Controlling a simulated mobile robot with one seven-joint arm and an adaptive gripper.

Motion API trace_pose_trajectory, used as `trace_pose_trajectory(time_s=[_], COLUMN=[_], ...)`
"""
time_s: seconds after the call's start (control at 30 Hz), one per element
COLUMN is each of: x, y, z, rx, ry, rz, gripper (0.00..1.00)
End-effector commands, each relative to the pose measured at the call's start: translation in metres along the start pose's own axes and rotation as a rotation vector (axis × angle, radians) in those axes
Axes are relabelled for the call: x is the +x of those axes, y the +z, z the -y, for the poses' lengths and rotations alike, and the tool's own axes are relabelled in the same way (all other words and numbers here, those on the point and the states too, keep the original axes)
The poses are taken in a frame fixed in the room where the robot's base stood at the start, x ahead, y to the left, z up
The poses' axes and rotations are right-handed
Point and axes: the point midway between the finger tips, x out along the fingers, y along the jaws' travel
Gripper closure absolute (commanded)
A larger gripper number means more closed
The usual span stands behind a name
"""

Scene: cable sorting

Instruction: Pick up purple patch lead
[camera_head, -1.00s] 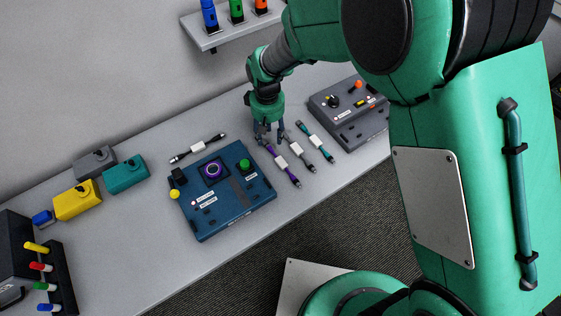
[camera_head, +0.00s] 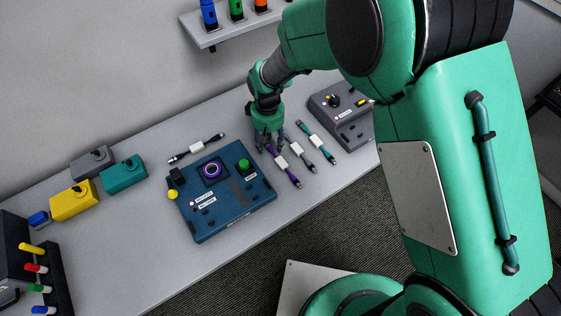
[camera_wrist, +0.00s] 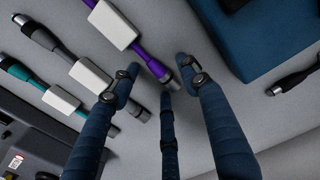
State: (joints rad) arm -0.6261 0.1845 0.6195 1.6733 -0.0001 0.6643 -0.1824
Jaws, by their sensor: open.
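The purple patch lead (camera_head: 290,175) lies on the bench with a white label on its middle, just right of the blue panel. In the wrist view the purple lead (camera_wrist: 150,61) runs from the top edge toward the space between my fingers, its dark plug end close to the fingertips. My gripper (camera_head: 271,147) is open and empty over the lead's far end; it also shows in the wrist view (camera_wrist: 158,80). I cannot tell whether the fingers touch the lead. In the head view the fingers hide the lead's far end.
A grey lead (camera_head: 301,156) and a teal lead (camera_head: 320,143) lie close by on the right. A black lead (camera_head: 183,156) lies behind the blue panel (camera_head: 236,213). A dark grey panel (camera_head: 345,121) stands farther right. The bench front is clear.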

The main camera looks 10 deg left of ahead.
Motion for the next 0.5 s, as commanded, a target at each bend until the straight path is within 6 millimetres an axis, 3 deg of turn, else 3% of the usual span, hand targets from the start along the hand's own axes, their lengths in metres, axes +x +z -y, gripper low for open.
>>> trace_pose_trajectory(time_s=[0.1, 0.33, 0.5], x=[-0.0001, -0.0001, -0.0002], y=[0.0, 0.0, 0.0], z=[0.0, 0.0, 0.0], rx=[0.0, 0.0, 0.0], ry=[0.0, 0.0, 0.0], rz=[0.0, 0.0, 0.0], gripper=[0.56, 1.0, 1.0])
